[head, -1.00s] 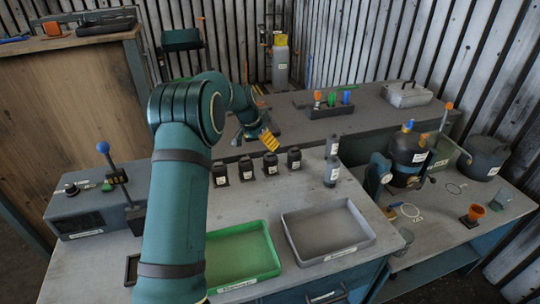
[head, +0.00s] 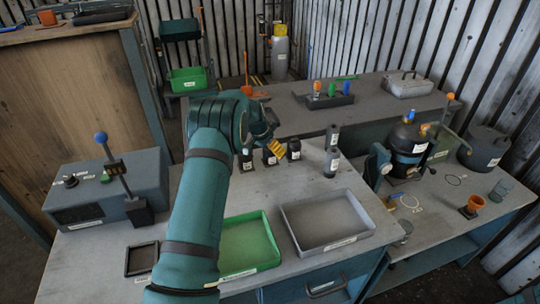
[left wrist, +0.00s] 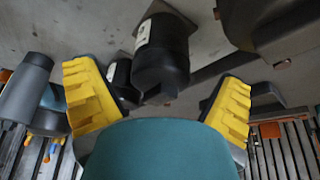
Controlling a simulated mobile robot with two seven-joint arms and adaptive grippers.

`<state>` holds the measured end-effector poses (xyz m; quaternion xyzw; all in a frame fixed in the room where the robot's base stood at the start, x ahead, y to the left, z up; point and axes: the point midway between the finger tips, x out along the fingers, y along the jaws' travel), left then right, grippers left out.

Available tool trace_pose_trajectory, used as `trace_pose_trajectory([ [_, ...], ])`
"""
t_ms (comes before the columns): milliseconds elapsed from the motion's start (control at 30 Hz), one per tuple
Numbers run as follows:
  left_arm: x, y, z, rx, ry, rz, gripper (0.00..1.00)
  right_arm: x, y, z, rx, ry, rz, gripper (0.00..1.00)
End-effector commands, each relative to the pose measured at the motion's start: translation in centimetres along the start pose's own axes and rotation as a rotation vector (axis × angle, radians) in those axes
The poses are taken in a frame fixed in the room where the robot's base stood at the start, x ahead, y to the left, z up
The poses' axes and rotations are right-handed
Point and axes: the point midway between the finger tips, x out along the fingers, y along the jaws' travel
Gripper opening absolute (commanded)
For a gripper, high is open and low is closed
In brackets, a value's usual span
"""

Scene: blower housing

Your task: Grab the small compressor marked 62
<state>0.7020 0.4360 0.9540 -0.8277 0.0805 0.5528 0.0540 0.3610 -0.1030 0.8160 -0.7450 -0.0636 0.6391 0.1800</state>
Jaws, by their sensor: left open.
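Small black compressors with white labels stand in a row on the near bench: a left one (head: 245,161), a middle one (head: 270,158) and a right one (head: 293,149). The numbers are too small to read, so I cannot tell which is 62. My left gripper (head: 277,150) is at the row, close to the middle and right ones. In the left wrist view, its yellow fingers (left wrist: 158,78) are wide apart and empty. A black compressor (left wrist: 163,58) shows ahead between them, with another (left wrist: 122,78) beside the left finger. My arm hides part of the row. My right gripper is out of view.
A green tray (head: 250,245) and a grey tray (head: 328,222) lie in front. A control box with a blue-knobbed lever (head: 101,138) is at the left. A black pot machine (head: 408,142) stands at the right.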

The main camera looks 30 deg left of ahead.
Motion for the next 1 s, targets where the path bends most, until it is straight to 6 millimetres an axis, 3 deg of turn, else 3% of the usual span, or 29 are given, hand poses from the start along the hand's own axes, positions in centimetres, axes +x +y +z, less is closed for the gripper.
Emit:
trace_pose_trajectory([
  [200, 2.6, -0.1, 0.1, -0.001, 0.0, -0.001, 0.95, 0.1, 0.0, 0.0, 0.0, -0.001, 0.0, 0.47],
  [467, 2.9, -0.1, 0.0, -0.001, 0.0, -0.001, 0.95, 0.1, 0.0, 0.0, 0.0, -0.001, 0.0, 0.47],
  [500, 2.9, -0.1, 0.0, -0.001, 0.0, -0.001, 0.89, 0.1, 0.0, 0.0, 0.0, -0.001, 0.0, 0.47],
  [567, 2.9, -0.1, 0.0, -0.001, 0.0, 0.0, 0.68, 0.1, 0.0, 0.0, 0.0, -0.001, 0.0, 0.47],
  [700, 2.8, -0.1, 0.0, -0.001, 0.001, 0.0, 0.19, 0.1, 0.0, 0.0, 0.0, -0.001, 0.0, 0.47],
  [1000, 2.7, -0.1, -0.1, 0.0, 0.004, -0.002, 0.15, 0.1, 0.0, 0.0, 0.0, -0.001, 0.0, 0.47],
])
